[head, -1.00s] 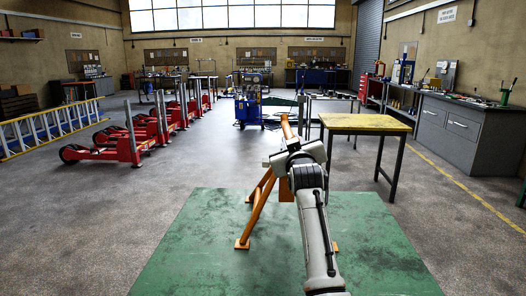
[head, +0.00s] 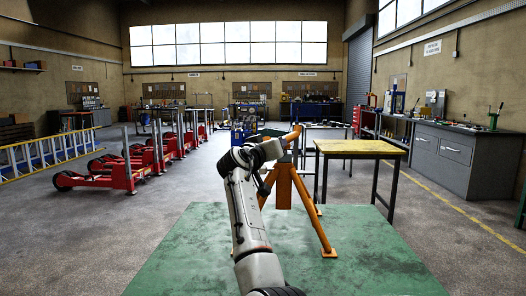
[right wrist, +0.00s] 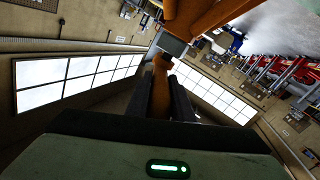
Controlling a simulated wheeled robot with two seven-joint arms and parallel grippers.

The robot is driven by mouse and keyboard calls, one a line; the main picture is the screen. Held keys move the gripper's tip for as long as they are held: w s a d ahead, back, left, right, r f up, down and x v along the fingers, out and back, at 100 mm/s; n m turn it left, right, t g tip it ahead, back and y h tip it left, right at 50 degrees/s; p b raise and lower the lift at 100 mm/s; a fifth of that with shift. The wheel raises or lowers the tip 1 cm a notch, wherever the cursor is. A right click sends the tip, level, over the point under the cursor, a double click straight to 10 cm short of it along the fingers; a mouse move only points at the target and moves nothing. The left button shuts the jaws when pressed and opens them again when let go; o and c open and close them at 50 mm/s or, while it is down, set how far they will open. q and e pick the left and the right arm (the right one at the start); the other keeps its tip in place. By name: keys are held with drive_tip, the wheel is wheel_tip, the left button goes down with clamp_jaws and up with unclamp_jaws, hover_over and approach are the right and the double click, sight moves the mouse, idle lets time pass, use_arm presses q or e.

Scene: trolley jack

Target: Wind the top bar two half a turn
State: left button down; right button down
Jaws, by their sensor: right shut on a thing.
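An orange stand (head: 283,188) with splayed legs stands on a green mat (head: 360,232). An orange bar (head: 295,133) shows at its top, tilted, partly hidden by my right gripper (head: 279,147). My right arm comes up from the bottom of the head view, to the left of the stand. In the right wrist view, the dark fingers of the right gripper (right wrist: 162,82) are shut on an orange bar part (right wrist: 160,98). Beyond the fingertips are a dark square block and wider orange parts (right wrist: 205,22). My left gripper is not in view.
A yellow-topped table (head: 360,147) stands close to the right of the stand. Red trolley jacks (head: 125,170) line the left, beside a ladder (head: 45,152). A grey cabinet bench (head: 455,150) is at the right. The mat's right part is clear.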

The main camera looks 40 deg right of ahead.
drive_tip(key=shift+d+r, duration=0.15)
drive_tip(key=shift+r, duration=0.2)
drive_tip(key=c, duration=1.7)
unclamp_jaws()
drive_tip(key=shift+o, duration=0.7)
drive_tip(key=shift+f, duration=0.2)
drive_tip(key=b+v, duration=0.1)
drive_tip(key=v, duration=0.9)
drive_tip(key=shift+a, duration=0.2)
